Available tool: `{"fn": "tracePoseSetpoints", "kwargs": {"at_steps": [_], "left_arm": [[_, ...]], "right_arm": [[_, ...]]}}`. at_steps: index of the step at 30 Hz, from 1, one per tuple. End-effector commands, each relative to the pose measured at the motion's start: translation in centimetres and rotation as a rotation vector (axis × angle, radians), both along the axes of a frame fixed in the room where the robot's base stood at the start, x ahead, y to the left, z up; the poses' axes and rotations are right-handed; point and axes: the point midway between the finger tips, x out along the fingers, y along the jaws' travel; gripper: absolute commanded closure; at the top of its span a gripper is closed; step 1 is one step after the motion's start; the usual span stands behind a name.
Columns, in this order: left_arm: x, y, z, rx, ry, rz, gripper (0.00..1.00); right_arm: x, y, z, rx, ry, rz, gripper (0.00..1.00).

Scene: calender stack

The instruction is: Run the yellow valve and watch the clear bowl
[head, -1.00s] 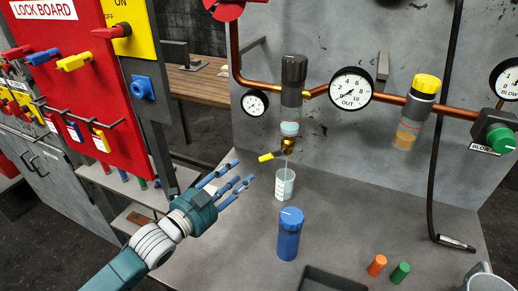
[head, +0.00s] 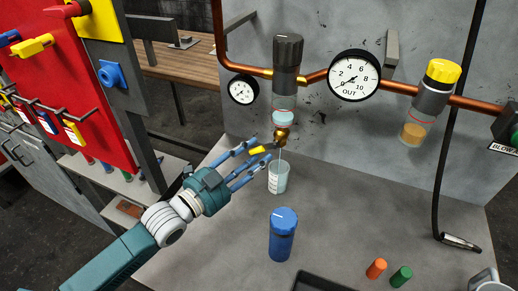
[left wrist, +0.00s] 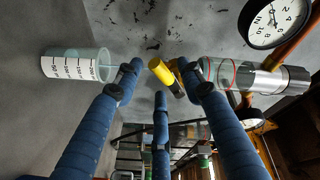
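The yellow valve (head: 258,150) is a small lever on a brass fitting under the clear bowl (head: 283,118). The bowl hangs below a black-topped housing and holds pale blue liquid, with a red line around it. A thin stream falls from the fitting into a marked clear cup (head: 277,180). My left gripper (head: 254,160) is open, its blue fingers spread close around the valve. In the left wrist view the yellow valve (left wrist: 161,72) lies between the fingertips, with the cup (left wrist: 75,65) to the left and the bowl (left wrist: 219,73) to the right. Contact with the valve is unclear.
A blue bottle (head: 283,237) stands on the grey bench in front of the cup. Orange (head: 376,268) and green (head: 401,276) caps stand at the front right. A second bowl with amber liquid (head: 414,132) hangs to the right. The red lock board (head: 75,100) is at the left.

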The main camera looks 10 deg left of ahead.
Motion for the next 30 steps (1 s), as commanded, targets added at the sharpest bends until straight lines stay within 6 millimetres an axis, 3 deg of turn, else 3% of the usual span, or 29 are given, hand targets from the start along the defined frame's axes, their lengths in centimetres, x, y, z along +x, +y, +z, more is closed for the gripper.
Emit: {"fn": "tracePoseSetpoints", "kwargs": {"at_steps": [5, 15, 21, 30], "left_arm": [[1.6, -0.9, 0.0, 0.0, 0.001, 0.001, 0.61], [2.0, -1.1, -0.1, 0.001, 0.001, 0.0, 0.61], [2.0, -1.1, -0.1, 0.001, 0.001, 0.0, 0.99], [2.0, -1.1, 0.1, 0.011, -0.001, 0.001, 1.0]], "right_arm": [[2.2, 0.2, 0.5, 0.004, -0.033, 0.0, 0.6], [0.8, 0.1, 0.4, 0.002, -0.013, 0.0, 0.6], [0.2, 0.1, 0.4, 0.001, -0.004, 0.0, 0.6], [0.4, 0.1, 0.6, 0.001, -0.007, 0.0, 0.6]]}}
